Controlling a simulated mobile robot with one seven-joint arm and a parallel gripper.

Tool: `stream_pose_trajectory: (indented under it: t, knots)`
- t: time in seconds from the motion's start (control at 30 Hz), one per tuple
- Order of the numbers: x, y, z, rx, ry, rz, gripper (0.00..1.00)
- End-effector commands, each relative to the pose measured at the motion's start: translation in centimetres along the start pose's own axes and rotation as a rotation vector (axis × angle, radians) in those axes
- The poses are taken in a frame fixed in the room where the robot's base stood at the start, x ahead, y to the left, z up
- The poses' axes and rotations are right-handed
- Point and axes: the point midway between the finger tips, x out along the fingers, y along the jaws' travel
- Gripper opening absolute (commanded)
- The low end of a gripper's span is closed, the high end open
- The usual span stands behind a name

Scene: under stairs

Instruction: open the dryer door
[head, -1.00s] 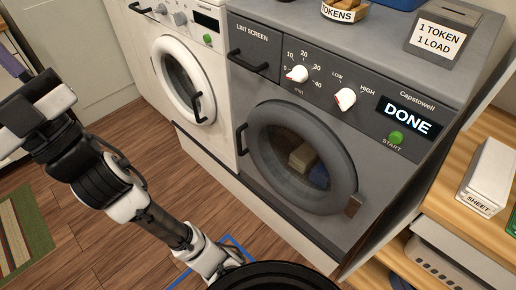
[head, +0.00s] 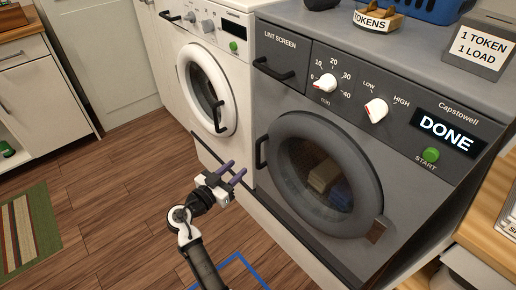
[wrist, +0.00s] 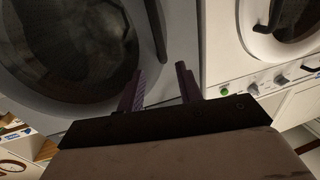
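The grey dryer (head: 400,150) stands at the right in the head view, its display reading DONE. Its round door (head: 372,205) is shut, with laundry visible behind the glass. The black door handle (head: 261,152) is on the door's left side. My gripper (head: 233,172) is open and empty, to the left of the handle and a little lower in the picture, apart from it. In the wrist view, which looks upside down, the two purple fingers of my gripper (wrist: 160,82) are spread, with the dryer door (wrist: 60,95) behind and the dark handle (wrist: 156,30) beyond the fingertips.
A white washer (head: 244,75) with its own shut door and handle (head: 219,117) stands left of the dryer. A wooden shelf (head: 475,228) is at the right. Wood floor at the left is clear apart from a striped rug (head: 30,232).

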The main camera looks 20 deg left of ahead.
Motion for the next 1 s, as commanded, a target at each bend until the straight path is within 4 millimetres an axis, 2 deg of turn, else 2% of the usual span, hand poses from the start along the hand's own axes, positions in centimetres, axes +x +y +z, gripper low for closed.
stream_pose_trajectory:
  t: [0.3, 0.5, 0.7, 1.0]
  knots:
    - [6.8, 0.0, -0.5, 0.0, 0.0, 0.001, 0.35]
    - [10.2, -0.1, -0.3, 0.0, -0.001, -0.002, 0.35]
    - [11.8, -0.1, -0.2, 0.0, -0.001, -0.003, 0.35]
    - [12.0, -0.1, -0.1, 0.001, -0.001, -0.004, 0.35]
